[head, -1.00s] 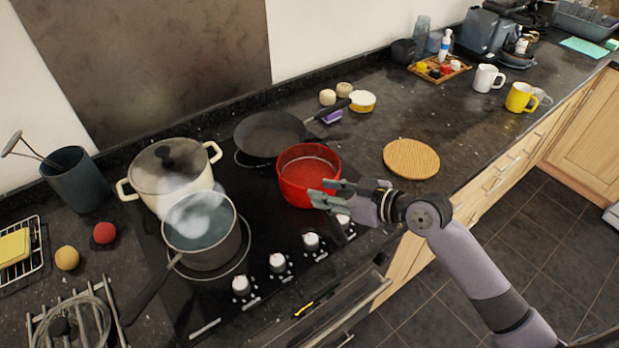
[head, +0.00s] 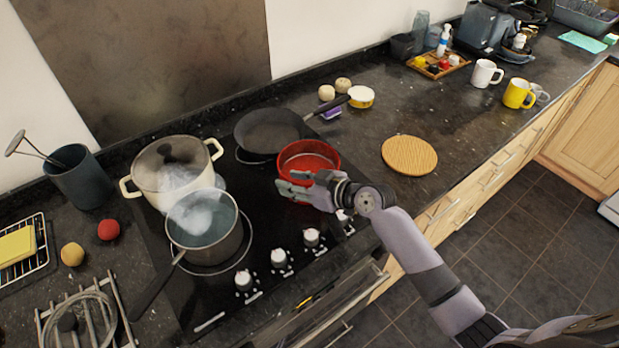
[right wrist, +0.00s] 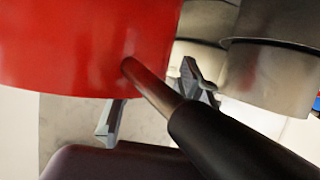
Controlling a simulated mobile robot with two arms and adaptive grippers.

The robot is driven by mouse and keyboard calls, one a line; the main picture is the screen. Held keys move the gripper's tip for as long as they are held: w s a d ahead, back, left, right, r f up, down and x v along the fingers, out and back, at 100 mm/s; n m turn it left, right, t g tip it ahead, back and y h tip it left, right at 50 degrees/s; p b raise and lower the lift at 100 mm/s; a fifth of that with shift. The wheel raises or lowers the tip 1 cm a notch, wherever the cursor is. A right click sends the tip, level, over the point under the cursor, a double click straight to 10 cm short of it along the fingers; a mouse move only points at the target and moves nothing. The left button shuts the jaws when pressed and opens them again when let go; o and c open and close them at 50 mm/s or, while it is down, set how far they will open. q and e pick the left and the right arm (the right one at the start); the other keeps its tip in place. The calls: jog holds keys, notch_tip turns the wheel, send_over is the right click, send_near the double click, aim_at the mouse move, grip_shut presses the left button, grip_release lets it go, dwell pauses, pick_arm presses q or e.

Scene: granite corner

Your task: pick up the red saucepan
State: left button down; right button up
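The red saucepan (head: 318,150) stands at the front right of the black hob, its near side partly hidden by my right gripper. My right gripper (head: 286,186) is at its front left side in the head view. In the right wrist view, the red saucepan wall (right wrist: 80,45) fills the upper left. Its handle, metal near the pan with a thick black grip (right wrist: 235,140), runs to the lower right. My right gripper's fingers (right wrist: 153,103) are apart, one on each side of the handle line. I cannot tell whether they touch it. My left gripper is not in view.
A dark frying pan (head: 262,140) sits behind the red saucepan. Hob knobs (head: 280,258) line the front. A round wooden board (head: 410,153) lies right, with free counter around it.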

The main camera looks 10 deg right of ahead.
jog(key=shift+c, duration=0.2)
grip_shut()
dwell(0.7)
jog(key=shift+w+r, duration=0.2)
jog(key=shift+r, duration=0.05)
